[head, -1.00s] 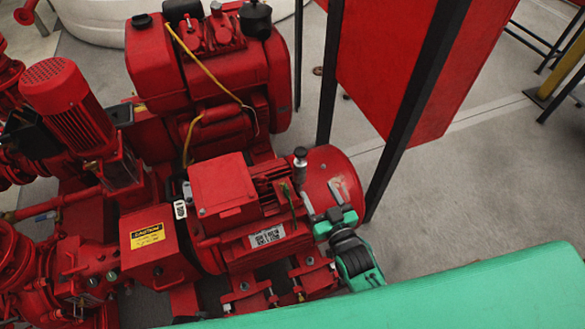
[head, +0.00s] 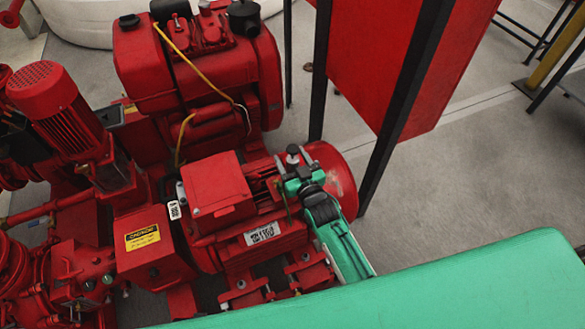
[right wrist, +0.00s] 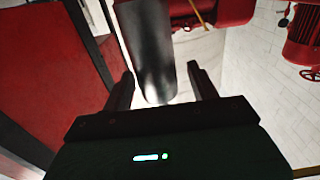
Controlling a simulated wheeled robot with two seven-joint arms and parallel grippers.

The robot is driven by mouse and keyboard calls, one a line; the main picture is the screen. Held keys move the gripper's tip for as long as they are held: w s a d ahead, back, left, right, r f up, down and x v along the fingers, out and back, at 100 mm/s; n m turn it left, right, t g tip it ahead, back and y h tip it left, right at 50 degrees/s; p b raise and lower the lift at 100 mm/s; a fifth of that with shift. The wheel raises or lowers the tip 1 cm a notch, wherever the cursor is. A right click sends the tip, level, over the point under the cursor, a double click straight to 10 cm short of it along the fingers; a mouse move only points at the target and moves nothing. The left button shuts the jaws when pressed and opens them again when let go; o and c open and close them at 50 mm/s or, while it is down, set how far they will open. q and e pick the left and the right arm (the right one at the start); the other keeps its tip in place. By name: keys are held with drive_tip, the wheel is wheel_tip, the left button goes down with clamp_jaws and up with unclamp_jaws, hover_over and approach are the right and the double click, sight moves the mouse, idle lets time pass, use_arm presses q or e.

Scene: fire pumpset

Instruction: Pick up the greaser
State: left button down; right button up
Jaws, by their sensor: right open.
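The greaser (head: 293,152) is a small grey cylinder with a dark top. It stands at the right end of the red motor (head: 217,185) in the head view. My right gripper (head: 295,168) is at the greaser, partly covering its lower part. In the right wrist view, the greaser (right wrist: 150,50) shows large and blurred between the two open fingers of the right gripper (right wrist: 160,78). No clear contact shows between fingers and cylinder. My left gripper is not in view.
A black post (head: 405,105) and a red panel (head: 375,60) stand close to the right of the motor. A red engine (head: 205,75) with a yellow cable is behind. Open grey floor (head: 470,170) lies to the right.

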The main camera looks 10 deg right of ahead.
drive_tip(key=shift+w, duration=0.55)
drive_tip(key=shift+w+a, duration=0.1)
drive_tip(key=shift+w, duration=0.15)
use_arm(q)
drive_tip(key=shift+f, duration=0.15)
